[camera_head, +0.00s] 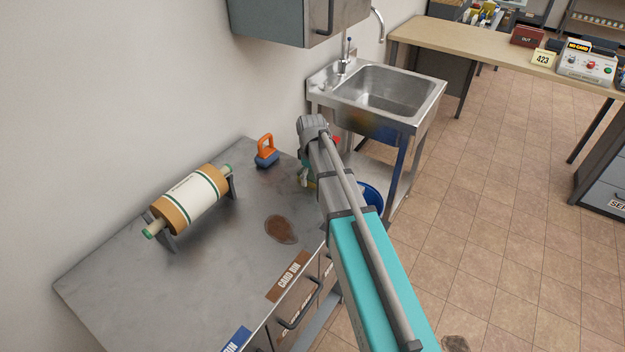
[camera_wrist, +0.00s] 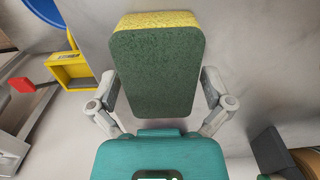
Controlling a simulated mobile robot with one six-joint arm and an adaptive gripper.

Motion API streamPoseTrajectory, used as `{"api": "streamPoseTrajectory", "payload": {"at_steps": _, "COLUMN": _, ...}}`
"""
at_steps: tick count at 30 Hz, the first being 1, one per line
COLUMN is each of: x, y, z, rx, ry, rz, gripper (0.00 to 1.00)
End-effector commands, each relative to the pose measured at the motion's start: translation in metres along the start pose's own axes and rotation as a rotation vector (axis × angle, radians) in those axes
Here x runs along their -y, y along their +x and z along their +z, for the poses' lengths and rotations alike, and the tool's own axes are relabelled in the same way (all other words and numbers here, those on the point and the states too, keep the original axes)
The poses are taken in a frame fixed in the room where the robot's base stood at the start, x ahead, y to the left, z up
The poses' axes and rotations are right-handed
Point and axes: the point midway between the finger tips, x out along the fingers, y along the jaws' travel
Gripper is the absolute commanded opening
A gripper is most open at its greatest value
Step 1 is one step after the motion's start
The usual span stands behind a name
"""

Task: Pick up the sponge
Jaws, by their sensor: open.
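The sponge (camera_wrist: 157,70) fills the upper middle of the wrist view, with a dark green scouring face towards the camera and a yellow layer along its far edge. My gripper (camera_wrist: 158,84) is open, with one finger on each side of the sponge. The left finger lies close to the sponge's edge; I cannot tell whether it touches. A small gap shows at the right finger. In the head view my arm hides most of the area around the gripper, and I cannot make out the sponge clearly there.
The grey metal counter (camera_head: 215,260) holds a paper roller (camera_head: 190,198), an orange-handled blue tool (camera_head: 266,152) and a brown stain (camera_head: 280,229). A steel sink (camera_head: 385,92) stands behind. A yellow box (camera_wrist: 80,68) and a red object (camera_wrist: 22,85) lie left of the sponge.

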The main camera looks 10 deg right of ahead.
Motion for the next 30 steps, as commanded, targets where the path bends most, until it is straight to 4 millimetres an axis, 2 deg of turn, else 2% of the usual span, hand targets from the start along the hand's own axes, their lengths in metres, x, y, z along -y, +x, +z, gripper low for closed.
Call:
{"api": "streamPoseTrajectory", "payload": {"at_steps": 12, "x": 0.0000, "y": -0.0003, "z": 0.0000, "rx": 0.000, "ry": 0.000, "rz": 0.000, "gripper": 1.00}}
{"api": "streamPoseTrajectory", "payload": {"at_steps": 14, "x": 0.0000, "y": -0.0003, "z": 0.0000, "rx": 0.000, "ry": 0.000, "rz": 0.000, "gripper": 0.91}}
{"api": "streamPoseTrajectory", "payload": {"at_steps": 18, "x": 0.0000, "y": -0.0003, "z": 0.0000, "rx": 0.000, "ry": 0.000, "rz": 0.000, "gripper": 0.66}}
{"api": "streamPoseTrajectory", "payload": {"at_steps": 19, "x": 0.0000, "y": -0.0003, "z": 0.0000, "rx": 0.000, "ry": 0.000, "rz": 0.000, "gripper": 0.63}}
{"api": "streamPoseTrajectory", "payload": {"at_steps": 30, "x": 0.0001, "y": -0.0005, "z": -0.0001, "rx": 0.000, "ry": 0.000, "rz": 0.000, "gripper": 0.63}}
